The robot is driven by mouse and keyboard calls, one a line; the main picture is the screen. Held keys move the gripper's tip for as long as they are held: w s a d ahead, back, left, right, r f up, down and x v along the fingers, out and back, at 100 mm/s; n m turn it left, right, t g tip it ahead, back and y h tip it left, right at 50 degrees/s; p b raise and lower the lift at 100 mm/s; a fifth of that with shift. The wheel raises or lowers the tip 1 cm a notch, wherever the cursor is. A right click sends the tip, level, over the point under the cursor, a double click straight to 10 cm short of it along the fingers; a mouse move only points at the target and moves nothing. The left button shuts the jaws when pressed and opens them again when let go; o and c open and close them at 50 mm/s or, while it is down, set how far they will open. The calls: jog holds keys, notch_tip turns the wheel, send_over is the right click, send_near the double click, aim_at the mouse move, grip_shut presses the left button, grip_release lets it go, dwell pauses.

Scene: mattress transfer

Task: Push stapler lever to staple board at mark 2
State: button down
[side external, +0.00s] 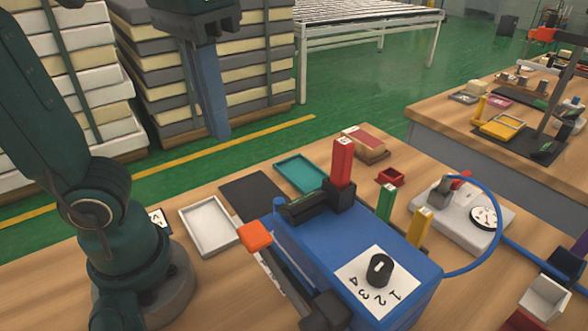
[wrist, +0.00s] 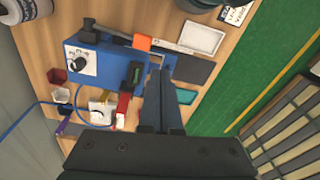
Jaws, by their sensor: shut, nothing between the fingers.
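The stapler is a blue box (side external: 335,235) with a black head (side external: 315,205) on its far edge. Its lever has an orange tip (side external: 255,236) on a dark bar at the left side; the tip also shows in the wrist view (wrist: 143,42). A black dial (side external: 379,268) sits on a white plate numbered 1 to 4; its exact setting is unclear. My gripper (side external: 218,136) is shut and empty, pointing down above and behind the board, apart from the lever.
A red block (side external: 342,163) stands upright by the black head; green (side external: 386,203) and yellow (side external: 419,226) blocks stand nearby. A white tray (side external: 207,225) and teal tray (side external: 300,173) flank the board. A gauge unit (side external: 460,215) with a blue cable is at right. Mattress stacks stand behind.

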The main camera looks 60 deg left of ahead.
aim_at(253, 233)
jog(key=d, duration=0.1)
jog(key=d+r+m, duration=0.1)
jog(key=d, duration=0.1)
jog(key=w+d+m+g, duration=0.1)
jog(key=d, duration=0.1)
jog(key=shift+r+y, duration=0.15)
jog(key=shift+y, duration=0.15)
jog(key=shift+a+f, duration=0.25)
jog(key=shift+f, duration=2.1)
jog(key=shift+a+f, duration=0.2)
jog(key=shift+f, duration=2.1)
jog(key=shift+a+f, duration=0.25)
jog(key=shift+f, duration=2.1)
